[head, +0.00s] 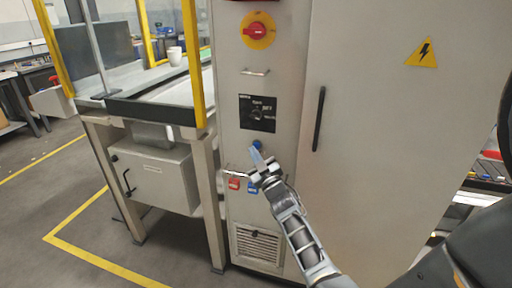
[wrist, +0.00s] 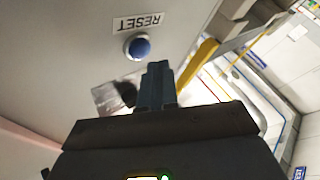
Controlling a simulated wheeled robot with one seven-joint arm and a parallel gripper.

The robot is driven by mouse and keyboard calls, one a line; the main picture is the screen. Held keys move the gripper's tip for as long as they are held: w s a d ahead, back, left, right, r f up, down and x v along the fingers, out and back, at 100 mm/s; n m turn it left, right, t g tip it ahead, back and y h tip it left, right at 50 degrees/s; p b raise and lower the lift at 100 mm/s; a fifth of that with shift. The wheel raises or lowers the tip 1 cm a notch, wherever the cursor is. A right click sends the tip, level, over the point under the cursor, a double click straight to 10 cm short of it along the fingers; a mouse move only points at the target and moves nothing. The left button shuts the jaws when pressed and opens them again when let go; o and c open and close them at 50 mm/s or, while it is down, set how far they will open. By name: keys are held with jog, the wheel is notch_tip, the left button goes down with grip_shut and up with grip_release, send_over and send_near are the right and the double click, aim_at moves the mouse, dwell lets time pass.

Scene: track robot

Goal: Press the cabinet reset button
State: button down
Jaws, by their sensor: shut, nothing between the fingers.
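The blue round reset button (wrist: 138,46) sits in a pale ring on the grey cabinet face, with a RESET label (wrist: 139,22) beside it in the wrist view. In the head view the button (head: 257,145) shows just above my fingertips on the narrow cabinet column (head: 228,60). My gripper (head: 260,162) is shut and empty in front of the column. In the wrist view the closed fingers (wrist: 158,72) point toward the cabinet, with their tips to the right of and below the button. I see no contact with the button.
Above the button are a black selector panel (head: 258,114), a small handle (head: 255,72) and a red knob on yellow (head: 259,30). A door handle (head: 319,118) is right. A yellow-posted bench (head: 150,108) stands left.

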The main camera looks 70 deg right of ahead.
jog(key=shift+d, duration=0.1)
dwell(0.7)
jog(key=shift+d, duration=0.3)
jog(key=shift+d, duration=0.5)
dwell(0.8)
jog(key=shift+a, duration=0.9)
jog(key=shift+s+a+b, duration=0.2)
jog(key=shift+a+b, duration=0.95)
jog(key=shift+a, duration=1.35)
jog(key=shift+a, duration=0.1)
